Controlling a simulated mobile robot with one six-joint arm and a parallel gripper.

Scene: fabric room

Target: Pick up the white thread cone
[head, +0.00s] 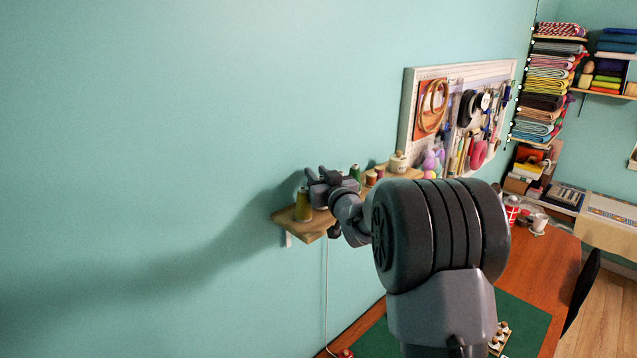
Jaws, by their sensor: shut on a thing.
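My gripper (328,179) is at the wall shelf (318,229), over its near part, between an olive-green thread cone (303,206) on the left and a dark green one (355,172) on the right. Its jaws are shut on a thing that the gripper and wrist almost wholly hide. No white thread cone shows clearly in this view. Whether the held thing touches the shelf cannot be told.
Small spools (370,178) and an off-white pot-like item (398,163) stand farther along the shelf. A pegboard (409,104) with tools hangs behind it. Below are a wooden table (540,262) and a green mat (522,318). The wall left of the shelf is bare.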

